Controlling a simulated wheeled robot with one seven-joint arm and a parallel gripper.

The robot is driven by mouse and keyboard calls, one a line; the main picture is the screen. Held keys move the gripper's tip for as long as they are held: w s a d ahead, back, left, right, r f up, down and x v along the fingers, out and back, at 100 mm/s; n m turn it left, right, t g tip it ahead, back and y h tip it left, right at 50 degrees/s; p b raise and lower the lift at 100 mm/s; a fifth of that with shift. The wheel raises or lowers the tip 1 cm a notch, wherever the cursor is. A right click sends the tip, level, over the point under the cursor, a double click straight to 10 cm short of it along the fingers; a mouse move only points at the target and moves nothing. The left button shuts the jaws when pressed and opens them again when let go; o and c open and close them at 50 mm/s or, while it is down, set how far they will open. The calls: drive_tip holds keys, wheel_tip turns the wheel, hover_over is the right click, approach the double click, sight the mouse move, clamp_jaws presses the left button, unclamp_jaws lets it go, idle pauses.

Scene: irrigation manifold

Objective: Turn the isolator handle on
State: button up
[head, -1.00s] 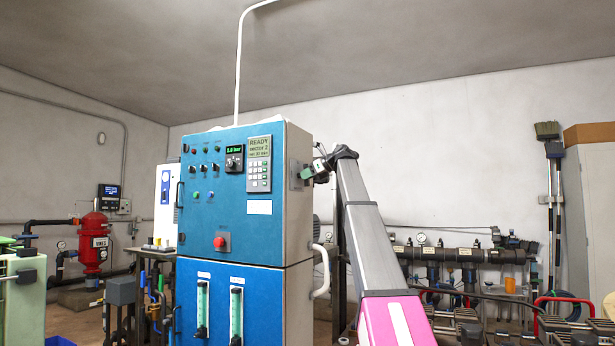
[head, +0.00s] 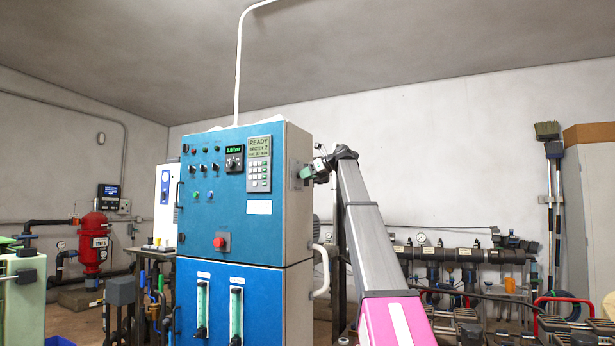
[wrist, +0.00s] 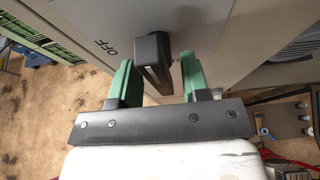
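The isolator handle (wrist: 152,62) is a dark grey bar on the pale side face of the blue cabinet. The word OFF is printed on the panel to its left in the wrist view. My gripper (wrist: 158,82) has two green fingers, one on each side of the handle. A gap shows between the handle and the right finger; the left finger is close to it, and I cannot tell if it touches. In the head view my gripper (head: 307,172) is at the cabinet's right side, and the handle is hard to make out there.
The blue cabinet (head: 225,225) carries a display, buttons, a red knob and two flow tubes on its front. A white bent pipe (head: 321,272) sticks out of its side below my gripper. Pipework with gauges (head: 450,254) runs along the back wall at right.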

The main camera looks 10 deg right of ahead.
drive_tip(key=shift+d, duration=0.1)
drive_tip(key=v, duration=1)
drive_tip(key=shift+s+d, duration=0.25)
wheel_tip(320, 180, down, 30)
drive_tip(key=w+a+n+h, duration=0.2)
drive_tip(key=a+n+h, duration=0.1)
drive_tip(key=n, duration=0.1)
drive_tip(key=s+a+f+n+g+h, duration=0.1)
drive_tip(key=s+f+n, duration=0.25)
drive_tip(key=f, duration=1.05)
drive_tip(key=s+a+f+n+g+h, duration=0.15)
drive_tip(key=s+f, duration=0.25)
drive_tip(key=f, duration=0.9)
drive_tip(key=s+a+f+n+g+h, duration=0.1)
drive_tip(key=s+f+n, duration=0.7)
drive_tip(key=s+f, duration=0.8)
drive_tip(key=s+a+f+n+g+h, duration=0.1)
drive_tip(key=s+f+n+g+h, duration=0.2)
drive_tip(key=s+f, duration=1.4)
wheel_tip(320, 180, down, 4)
drive_tip(key=n+h, duration=0.1)
drive_tip(key=n, duration=0.3)
drive_tip(key=shift+s+a+n+g+h, duration=0.2)
drive_tip(key=shift+a+n+g+h, duration=0.15)
drive_tip(key=shift+a+n, duration=0.05)
